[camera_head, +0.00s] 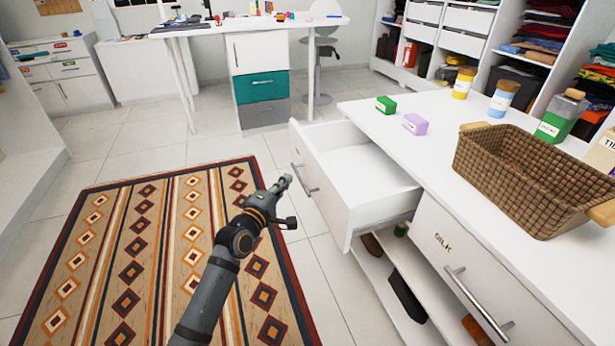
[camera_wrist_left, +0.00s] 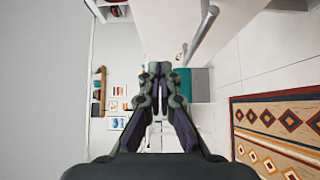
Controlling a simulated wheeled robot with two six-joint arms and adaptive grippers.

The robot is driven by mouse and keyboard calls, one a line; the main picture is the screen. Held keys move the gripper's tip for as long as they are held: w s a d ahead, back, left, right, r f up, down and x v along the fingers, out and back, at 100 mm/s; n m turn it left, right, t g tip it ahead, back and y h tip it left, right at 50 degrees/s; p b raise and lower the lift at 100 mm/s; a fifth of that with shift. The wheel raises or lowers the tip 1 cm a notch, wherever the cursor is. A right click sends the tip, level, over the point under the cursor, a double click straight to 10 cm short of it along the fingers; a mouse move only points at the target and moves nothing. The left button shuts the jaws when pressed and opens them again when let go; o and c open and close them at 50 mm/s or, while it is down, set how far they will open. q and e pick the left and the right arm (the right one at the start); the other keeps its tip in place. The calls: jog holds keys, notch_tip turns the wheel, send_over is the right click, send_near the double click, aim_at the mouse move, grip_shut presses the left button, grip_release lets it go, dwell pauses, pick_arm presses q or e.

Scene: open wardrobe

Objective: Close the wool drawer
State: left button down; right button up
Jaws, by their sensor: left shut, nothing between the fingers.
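The white drawer (camera_head: 350,185) is pulled well out of the island and looks empty inside. Its front panel faces left and carries a metal bar handle (camera_head: 304,178); no label on it can be read. My left gripper (camera_head: 286,181) is shut and empty, just in front of that panel near the handle, apparently apart from it. In the left wrist view the gripper (camera_wrist_left: 160,70) has its fingertips together, with a metal handle (camera_wrist_left: 203,35) and a white panel (camera_wrist_left: 165,28) beyond it. My right gripper is not in view.
A closed drawer marked SILK (camera_head: 480,275) sits beside the open one. The white top (camera_head: 400,150) bears a green block (camera_head: 386,104), a purple block (camera_head: 415,124), bottles and a wicker basket (camera_head: 530,180). Shoes lie on the shelf below. A patterned rug (camera_head: 160,250) covers the floor left.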

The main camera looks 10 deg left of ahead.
aim_at(312, 163)
pick_arm(q)
jog(key=w+d, duration=0.1)
jog(key=w, duration=0.1)
jog(key=w+d+b, duration=0.1)
jog(key=w, duration=0.1)
jog(key=w+d+b, duration=0.1)
jog(key=w, duration=0.1)
jog(key=shift+w+d+f, duration=0.1)
jog(key=shift+w+d, duration=0.05)
jog(key=shift+d, duration=0.1)
jog(key=shift+w+d, duration=0.25)
jog(key=shift+d, duration=0.1)
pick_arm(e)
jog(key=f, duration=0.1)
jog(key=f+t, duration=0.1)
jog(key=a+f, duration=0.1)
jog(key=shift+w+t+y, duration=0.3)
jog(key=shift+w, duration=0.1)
pick_arm(q)
jog(key=shift+w, duration=0.1)
